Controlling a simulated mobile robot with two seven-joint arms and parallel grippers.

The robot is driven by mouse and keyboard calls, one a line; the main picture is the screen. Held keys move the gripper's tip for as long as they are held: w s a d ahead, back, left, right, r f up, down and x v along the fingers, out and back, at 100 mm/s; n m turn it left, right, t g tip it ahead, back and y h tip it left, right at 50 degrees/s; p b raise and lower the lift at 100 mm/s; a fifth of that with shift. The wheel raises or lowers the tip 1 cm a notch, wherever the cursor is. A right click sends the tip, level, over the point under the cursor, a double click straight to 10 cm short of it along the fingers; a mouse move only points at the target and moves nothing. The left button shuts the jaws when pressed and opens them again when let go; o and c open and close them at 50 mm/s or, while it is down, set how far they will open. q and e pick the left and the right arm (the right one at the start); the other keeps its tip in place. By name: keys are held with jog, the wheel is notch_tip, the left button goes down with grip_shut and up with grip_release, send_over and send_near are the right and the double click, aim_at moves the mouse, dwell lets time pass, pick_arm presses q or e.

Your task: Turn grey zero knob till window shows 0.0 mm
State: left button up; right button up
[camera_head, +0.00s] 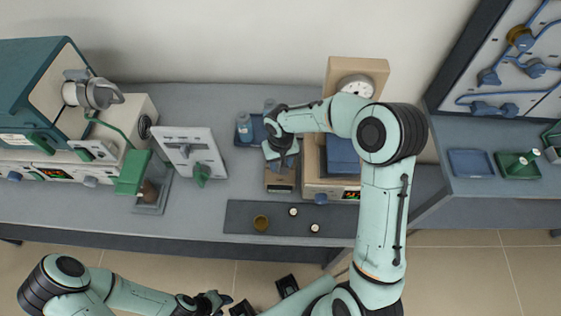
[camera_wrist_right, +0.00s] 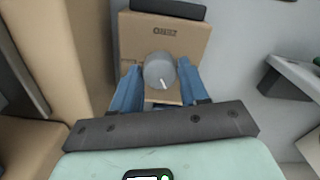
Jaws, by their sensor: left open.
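The grey zero knob (camera_wrist_right: 160,70) with a white pointer line stands on the face of a tan box (camera_wrist_right: 190,45) in the right wrist view. My right gripper (camera_wrist_right: 158,76) has its blue fingers on either side of the knob, with a small gap showing at each side. In the head view my right gripper (camera_head: 282,150) is over the small tan box (camera_head: 280,178) and hides the knob. A dark window (camera_head: 280,188) shows on the box front; its reading is not legible. My left gripper (camera_head: 214,303) is open and empty, low in front of the bench.
A larger tan instrument (camera_head: 356,66) with a dial stands close on the right of the small box. A dark mat (camera_head: 270,228) with small round items lies in front.

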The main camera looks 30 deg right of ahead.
jog(key=c, duration=0.5)
pick_arm(q)
jog(key=shift+f, duration=0.1)
pick_arm(e)
jog(key=shift+f+m+b, duration=0.1)
jog(key=shift+m+b, duration=1.1)
jog(key=shift+m, duration=0.2)
pick_arm(q)
jog(key=shift+s+f+b, duration=0.25)
jog(key=shift+s+f, duration=0.1)
jog(key=shift+f, duration=0.3)
jog(key=shift+s+f+b, duration=0.2)
jog(key=shift+s+f, duration=0.1)
jog(key=shift+f, duration=0.4)
jog(key=shift+s+f+b, duration=0.25)
jog(key=shift+s+f, duration=0.1)
jog(key=shift+f, duration=0.3)
pick_arm(e)
jog(key=shift+m, duration=1.4)
jog(key=o, duration=1)
jog(key=shift+o, duration=0.2)
